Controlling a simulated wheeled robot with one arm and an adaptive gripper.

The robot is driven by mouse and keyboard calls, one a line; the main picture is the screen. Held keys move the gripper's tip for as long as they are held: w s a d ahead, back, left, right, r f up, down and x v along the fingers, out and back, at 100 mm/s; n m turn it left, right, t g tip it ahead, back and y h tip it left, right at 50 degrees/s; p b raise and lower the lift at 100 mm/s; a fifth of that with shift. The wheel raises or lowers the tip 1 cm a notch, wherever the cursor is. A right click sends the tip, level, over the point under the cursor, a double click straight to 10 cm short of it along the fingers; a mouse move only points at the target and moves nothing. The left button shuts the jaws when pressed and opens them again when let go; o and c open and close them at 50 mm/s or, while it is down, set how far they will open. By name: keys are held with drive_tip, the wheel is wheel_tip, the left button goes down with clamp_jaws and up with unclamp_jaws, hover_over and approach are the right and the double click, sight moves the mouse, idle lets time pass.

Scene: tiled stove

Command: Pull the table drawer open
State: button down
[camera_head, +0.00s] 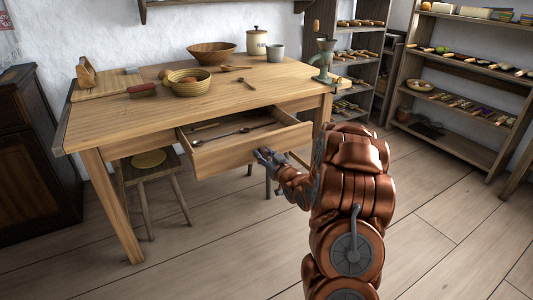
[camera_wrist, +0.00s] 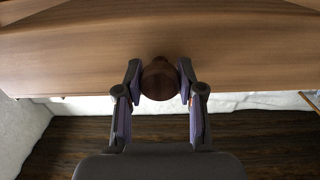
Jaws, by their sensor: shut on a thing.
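The wooden table (camera_head: 100,112) stands at the left and middle of the head view. Its drawer (camera_head: 225,155) is pulled out toward me, with several utensils showing inside. In the wrist view the drawer front (camera_wrist: 70,55) fills the upper part. A round dark wooden knob (camera_wrist: 159,80) sits on it, between my fingers. My gripper (camera_head: 264,155) is at the drawer front in the head view. In the wrist view my gripper (camera_wrist: 160,82) is shut on the knob, one finger on each side. The knob is hidden by my gripper in the head view.
A stool (camera_head: 150,165) stands under the table's left side. Bowls, a cutting board (camera_head: 105,84), a jar (camera_head: 256,42) and a grinder (camera_head: 325,60) stand on the tabletop. Shelves (camera_head: 455,65) line the right and back. Floor in front of the drawer is clear except for my arm.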

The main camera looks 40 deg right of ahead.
drive_tip(key=shift+s+a+r, duration=0.1)
drive_tip(key=shift+s+a, duration=0.05)
drive_tip(key=shift+s, duration=0.2)
drive_tip(key=c, duration=0.7)
unclamp_jaws()
drive_tip(key=shift+s, duration=0.1)
drive_tip(key=s, duration=1.2)
drive_tip(key=shift+a, duration=0.4)
